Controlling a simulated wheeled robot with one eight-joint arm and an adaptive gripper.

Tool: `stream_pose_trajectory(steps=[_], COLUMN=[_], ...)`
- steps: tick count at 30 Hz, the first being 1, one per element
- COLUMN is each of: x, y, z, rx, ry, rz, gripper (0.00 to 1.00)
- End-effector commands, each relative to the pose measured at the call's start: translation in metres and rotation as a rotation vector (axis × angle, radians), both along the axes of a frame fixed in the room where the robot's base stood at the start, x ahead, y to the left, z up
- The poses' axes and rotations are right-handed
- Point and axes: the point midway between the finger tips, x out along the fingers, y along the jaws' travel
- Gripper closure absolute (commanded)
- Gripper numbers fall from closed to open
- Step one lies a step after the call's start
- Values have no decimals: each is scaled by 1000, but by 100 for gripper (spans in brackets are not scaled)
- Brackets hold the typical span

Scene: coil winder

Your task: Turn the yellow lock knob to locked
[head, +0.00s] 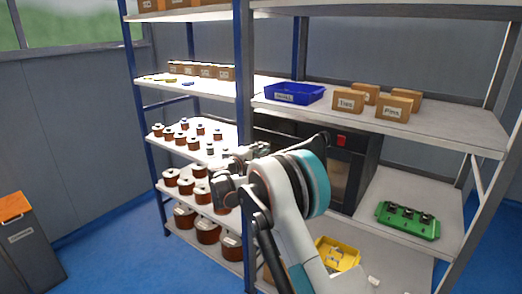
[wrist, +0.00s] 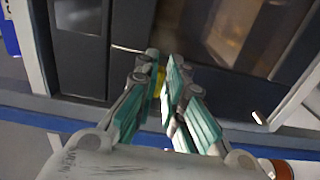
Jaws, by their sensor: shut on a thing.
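The yellow lock knob (wrist: 160,78) shows in the wrist view as a small yellow patch between my fingertips. My gripper (wrist: 163,72) is shut on it, and the fingers hide most of the knob. I cannot tell which way the knob points. The dark winder cabinet (wrist: 85,70) rises behind the fingers, with a brownish window (wrist: 240,30) at the upper right. In the head view my gripper (head: 222,165) is largely hidden by my own wrist. The cabinet (head: 368,150) stands on the shelf behind my arm, with a red button (head: 341,140); the knob is hidden there.
Copper coils (head: 200,190) stand on the left shelves. A blue bin (head: 290,93) and cardboard boxes (head: 395,106) sit above the cabinet. A green tray (head: 407,221) lies at right and a yellow bin (head: 338,254) below. A blue shelf post (head: 245,150) is close to my arm.

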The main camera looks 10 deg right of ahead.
Motion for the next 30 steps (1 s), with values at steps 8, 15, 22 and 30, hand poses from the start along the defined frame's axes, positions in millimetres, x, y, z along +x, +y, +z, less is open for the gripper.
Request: stream_pose_trajectory(steps=[8, 15, 22, 30], x=[0, 0, -3, -34], y=[0, 0, 3, 35], z=[-1, -1, 0, 0], rx=[2, 1, 1, 1], ry=[1, 1, 1, 1], rz=[-1, -1, 1, 3], gripper=[81, 70, 70, 70])
